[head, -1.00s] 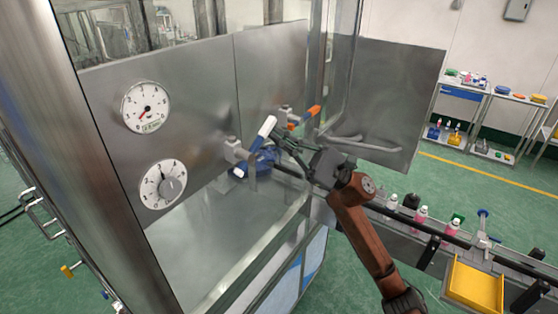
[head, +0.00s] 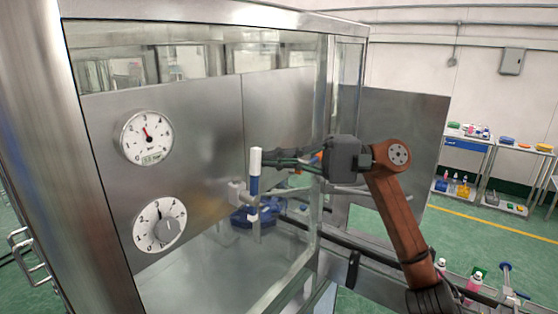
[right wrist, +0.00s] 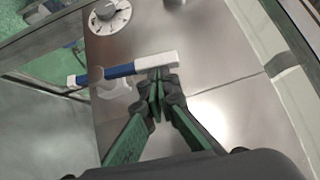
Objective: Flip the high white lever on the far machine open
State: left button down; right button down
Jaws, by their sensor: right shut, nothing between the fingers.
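The lever has a white tip and a blue shaft and stands upright on the steel panel in the head view (head: 254,173). In the right wrist view the lever (right wrist: 120,71) lies across the picture, white end to the right. My right gripper (head: 268,158) is shut and empty, reaching in from the right with its fingertips at the white end. In the right wrist view the fingertips (right wrist: 156,80) are right by that end; I cannot tell if they touch. My left gripper is not in view.
A pressure gauge (head: 146,138) and a dial (head: 160,227) sit on the panel (head: 205,130) left of the lever. A blue part (head: 242,216) is below. An orange lever (head: 317,158) is mostly hidden behind my gripper. Glass and metal posts frame the machine.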

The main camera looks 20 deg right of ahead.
jog(key=shift+s+a+r+n+h+p, duration=0.25)
jog(key=shift+s+a+n+h+p, duration=0.15)
jog(key=shift+n+h, duration=0.2)
dwell(0.3)
jog(key=w+d, duration=0.1)
jog(key=d, duration=1.2)
jog(key=shift+w, duration=0.15)
jog(key=shift+w, duration=0.15)
jog(key=shift+d, duration=0.1)
